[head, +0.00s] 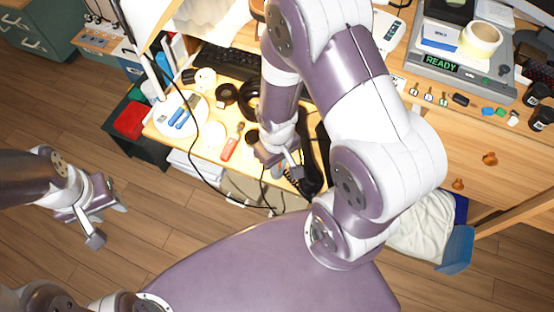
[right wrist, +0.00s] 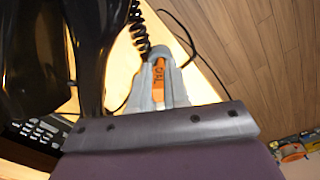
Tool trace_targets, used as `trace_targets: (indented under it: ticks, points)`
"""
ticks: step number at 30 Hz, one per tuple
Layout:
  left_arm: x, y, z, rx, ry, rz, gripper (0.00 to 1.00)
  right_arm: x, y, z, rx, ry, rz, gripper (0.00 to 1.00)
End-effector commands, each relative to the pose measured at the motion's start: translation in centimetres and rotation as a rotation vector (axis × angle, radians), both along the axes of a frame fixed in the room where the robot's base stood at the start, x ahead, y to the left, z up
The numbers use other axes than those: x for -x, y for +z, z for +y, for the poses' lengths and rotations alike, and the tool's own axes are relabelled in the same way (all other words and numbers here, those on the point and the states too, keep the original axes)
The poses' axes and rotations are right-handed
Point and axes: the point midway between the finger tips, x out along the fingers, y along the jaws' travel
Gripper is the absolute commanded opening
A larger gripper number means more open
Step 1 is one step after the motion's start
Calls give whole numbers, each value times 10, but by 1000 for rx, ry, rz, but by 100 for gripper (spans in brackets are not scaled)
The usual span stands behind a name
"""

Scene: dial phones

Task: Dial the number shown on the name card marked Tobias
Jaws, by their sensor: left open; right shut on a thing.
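My right gripper (head: 278,163) is over the front of the desk, beside a black phone handset (head: 311,172). In the right wrist view its fingers are shut on an orange piece (right wrist: 159,74) with dark letters that look like "DIAL". A black coiled cord (right wrist: 139,35) runs just beyond the fingers. A dark phone keypad with light keys (right wrist: 38,132) shows at the lower left of that view, partly cut off. My left gripper (head: 108,219) is open and empty above the wooden floor, left of the desk. I cannot make out the name card marked Tobias; my right arm hides part of the desk.
The desk (head: 160,127) carries a lamp, a keyboard (head: 228,62), a red-handled tool (head: 232,149) and black round items. A scale reading READY (head: 441,64) stands on the raised surface at right, with small keys in front.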

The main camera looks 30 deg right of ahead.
Motion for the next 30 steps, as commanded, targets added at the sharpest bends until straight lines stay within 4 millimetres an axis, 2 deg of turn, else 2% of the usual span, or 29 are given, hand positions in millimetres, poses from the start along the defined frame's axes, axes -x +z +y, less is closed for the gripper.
trace_targets:
  ticks: [8, 14, 15, 17, 18, 26, 30]
  points:
    - [0, -6, 0, 0, 0, 0, 43, 0, -8, 0, 0, 0, 1, 0]
    - [0, -5, 0, 0, 0, 0, 43, 0, -7, 0, 0, 0, 1, 0]
    - [0, -5, 0, 0, 0, 0, 43, 0, -7, 0, 0, 0, 1, 22]
    - [0, -5, 0, 0, 0, 0, 43, 0, -7, 0, 0, 0, 1, 42]
    - [0, -5, 0, 0, 0, 0, 43, 0, -7, 0, 0, 0, 1, 45]
    - [0, -4, 0, 0, 0, 0, 43, 0, -6, 0, 0, 0, 0, 45]
    - [0, 5, 0, 0, 0, 0, 43, -1, 16, 0, 0, 0, -3, 45]
